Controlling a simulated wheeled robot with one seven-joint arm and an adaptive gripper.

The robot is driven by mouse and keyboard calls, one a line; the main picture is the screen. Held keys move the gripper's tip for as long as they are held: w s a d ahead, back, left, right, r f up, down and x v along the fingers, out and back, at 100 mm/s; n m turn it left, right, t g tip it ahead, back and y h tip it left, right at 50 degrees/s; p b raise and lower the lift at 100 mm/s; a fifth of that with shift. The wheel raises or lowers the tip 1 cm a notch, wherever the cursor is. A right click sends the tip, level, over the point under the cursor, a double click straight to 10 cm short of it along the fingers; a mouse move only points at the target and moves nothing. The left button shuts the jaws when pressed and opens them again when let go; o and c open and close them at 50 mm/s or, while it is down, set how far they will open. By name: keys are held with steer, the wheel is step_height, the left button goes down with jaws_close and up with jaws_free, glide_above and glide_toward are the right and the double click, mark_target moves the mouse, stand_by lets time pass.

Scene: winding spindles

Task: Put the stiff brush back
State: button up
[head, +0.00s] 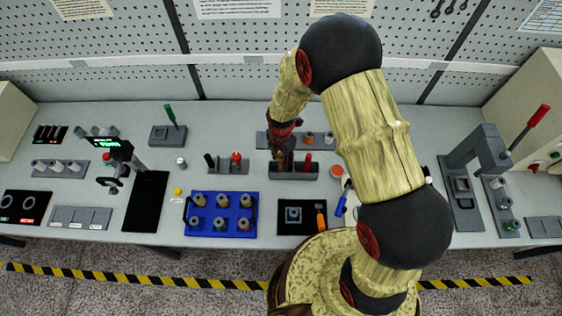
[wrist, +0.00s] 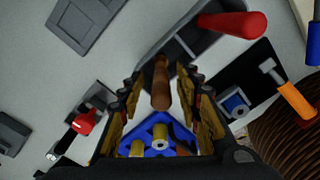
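A brown wooden handle (wrist: 161,86), which looks like the stiff brush's, stands in a slot of the dark grey rack (wrist: 151,58) in the wrist view. Its lower end and any bristles are hidden in the rack. My gripper (wrist: 165,78) is open, with its fingers on either side of the handle and gaps visible on both sides. In the head view my gripper (head: 283,152) points down over the left part of the rack (head: 296,176), largely hiding the handle.
A red handle (head: 307,161) stands in the same rack, to the right. A blue tray of spools (head: 256,233) lies in front left. A black mat (head: 288,228) bears a small grey block and an orange-handled tool (head: 320,216). A grey rack with a red knob (head: 236,160) stands left.

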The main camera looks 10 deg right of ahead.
step_height(320, 180, up, 10)
steer(key=shift+b, duration=0.4)
steer(key=s+d+r+m+t, duration=0.25)
steer(key=r+m, duration=0.35)
steer(key=r, duration=0.4)
steer(key=s+d+r+m+t, duration=0.1)
steer(key=s+d+r+m, duration=0.4)
steer(key=r, duration=0.6)
steer(key=s+d+r+m+t, duration=0.2)
steer(key=s+r+m, duration=0.7)
steer(key=s+m, duration=0.3)
steer(key=shift+d+r+m, duration=0.2)
steer(key=shift+r+m, duration=0.15)
steer(key=shift+m, duration=0.85)
steer(key=shift+s, duration=0.1)
